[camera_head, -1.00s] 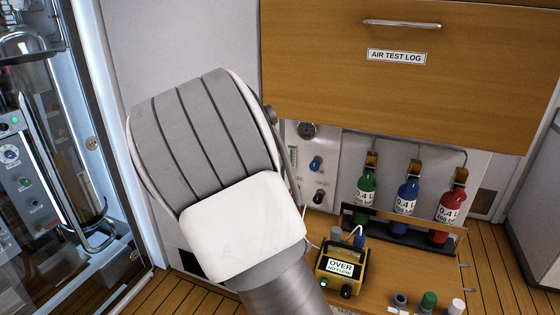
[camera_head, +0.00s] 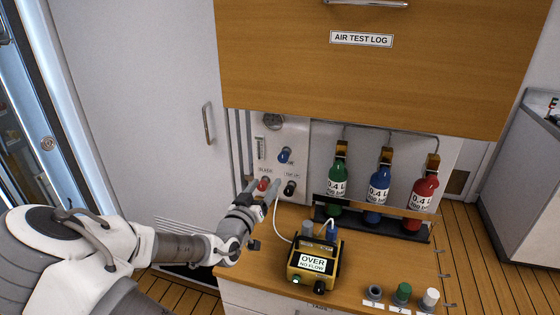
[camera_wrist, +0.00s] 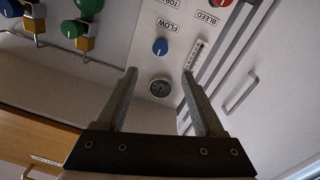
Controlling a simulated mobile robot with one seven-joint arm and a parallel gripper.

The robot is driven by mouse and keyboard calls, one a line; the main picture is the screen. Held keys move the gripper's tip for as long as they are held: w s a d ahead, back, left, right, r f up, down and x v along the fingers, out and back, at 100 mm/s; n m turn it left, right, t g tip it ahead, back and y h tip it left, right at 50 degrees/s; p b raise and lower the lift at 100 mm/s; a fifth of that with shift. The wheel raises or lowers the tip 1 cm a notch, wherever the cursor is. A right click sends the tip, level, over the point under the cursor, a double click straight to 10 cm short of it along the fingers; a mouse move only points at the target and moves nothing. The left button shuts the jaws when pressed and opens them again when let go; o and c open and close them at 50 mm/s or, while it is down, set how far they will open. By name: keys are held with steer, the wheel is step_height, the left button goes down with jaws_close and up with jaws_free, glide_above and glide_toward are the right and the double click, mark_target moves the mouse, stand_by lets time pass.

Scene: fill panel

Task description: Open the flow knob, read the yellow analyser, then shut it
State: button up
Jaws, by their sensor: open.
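The blue flow knob (camera_head: 285,154) is on the white panel at the left of the bench. It shows in the wrist view (camera_wrist: 160,46) beside its FLOW label, just beyond the space between my fingertips. My gripper (camera_head: 262,190) is open and empty in front of the lower panel, apart from the flow knob in the wrist view (camera_wrist: 159,74). In the head view its fingertips overlap the area near a red knob (camera_head: 264,183). The yellow analyser (camera_head: 313,264) stands upright on the bench, its display reading OVER, NO FLOW. A green light shows at its lower left.
A black knob (camera_head: 290,188) is beside the red one. A scale tube (camera_wrist: 194,54) and round gauge (camera_wrist: 160,87) are on the panel. Green, blue and red bottles (camera_head: 379,188) stand in a rack at right. Several small caps (camera_head: 402,293) line the bench front. A wooden cabinet (camera_head: 400,70) overhangs.

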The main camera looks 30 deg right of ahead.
mark_target(283, 159)
steer(key=x, duration=1.3)
steer(key=shift+w+d, duration=0.2)
steer(key=shift+d, duration=0.15)
steer(key=shift+f, duration=0.1)
jaws_close()
